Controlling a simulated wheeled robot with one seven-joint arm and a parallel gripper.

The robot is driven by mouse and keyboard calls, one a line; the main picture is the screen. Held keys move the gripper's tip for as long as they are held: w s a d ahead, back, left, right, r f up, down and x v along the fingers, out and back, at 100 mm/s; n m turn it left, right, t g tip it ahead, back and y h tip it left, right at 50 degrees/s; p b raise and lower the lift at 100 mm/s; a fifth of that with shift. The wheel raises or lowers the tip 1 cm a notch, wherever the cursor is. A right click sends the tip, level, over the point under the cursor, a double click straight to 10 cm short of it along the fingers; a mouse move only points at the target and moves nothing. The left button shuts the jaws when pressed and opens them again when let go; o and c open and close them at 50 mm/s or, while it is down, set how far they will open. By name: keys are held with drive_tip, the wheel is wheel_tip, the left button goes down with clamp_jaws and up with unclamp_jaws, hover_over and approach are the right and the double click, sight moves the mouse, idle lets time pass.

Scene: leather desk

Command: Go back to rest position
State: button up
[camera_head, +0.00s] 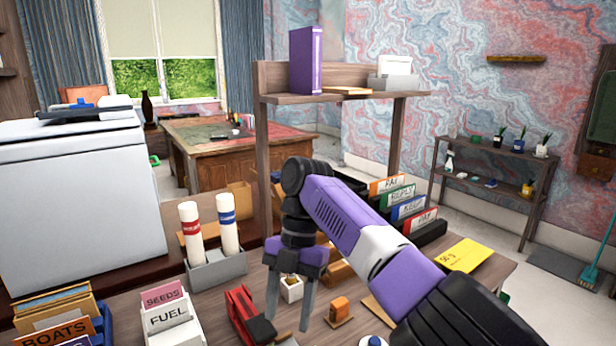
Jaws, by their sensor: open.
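My gripper (288,304) hangs pointing down over the middle of the wooden desk (228,288), at the end of my purple and black arm. Its two grey fingers are apart. A small white box-like item (291,288) shows between the fingers, farther back; I cannot tell its distance from them. My arm covers part of the desk's right half and some items behind it.
Close to the gripper are a red stapler-like item (247,316) and an orange item (340,309). A grey holder (217,270) with two white tubes stands left. Labelled folders (408,208) stand behind the arm. A shelf (340,97) with a purple binder (306,60) rises at the back.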

drive_tip(key=w+a+f+m+t+y, duration=0.4)
drive_tip(key=w+a+m+t+y, duration=0.2)
drive_tip(key=w+a+m+t, duration=0.6)
drive_tip(key=s+d+f+m+t, duration=0.1)
drive_tip(key=s+d+m+t, duration=0.1)
drive_tip(key=s+m, duration=0.1)
drive_tip(key=s+d+f+m+t+y, duration=0.1)
drive_tip(key=s+d+f+m+t, duration=0.1)
drive_tip(key=s+m, duration=0.2)
drive_tip(key=s+d+f+m+t, duration=0.2)
drive_tip(key=s+m, duration=0.2)
drive_tip(key=s, duration=0.2)
drive_tip(key=shift+s+d+y+p, duration=0.1)
drive_tip(key=shift+d+y+p, duration=0.2)
drive_tip(key=s+d+r+m+t+h, duration=0.2)
drive_tip(key=s+d+m+h, duration=0.2)
drive_tip(key=s+d, duration=1.05)
drive_tip(key=s+d+r+m+t+h, duration=0.15)
drive_tip(key=s+d+m+h, duration=0.3)
drive_tip(key=s+d, duration=1)
drive_tip(key=s+f+g+p, duration=0.1)
drive_tip(key=s+f+g, duration=0.1)
drive_tip(key=s, duration=1.1)
drive_tip(key=shift+s+f+g+h, duration=0.25)
drive_tip(key=shift+s+g+h, duration=0.05)
drive_tip(key=shift+g+h, duration=0.05)
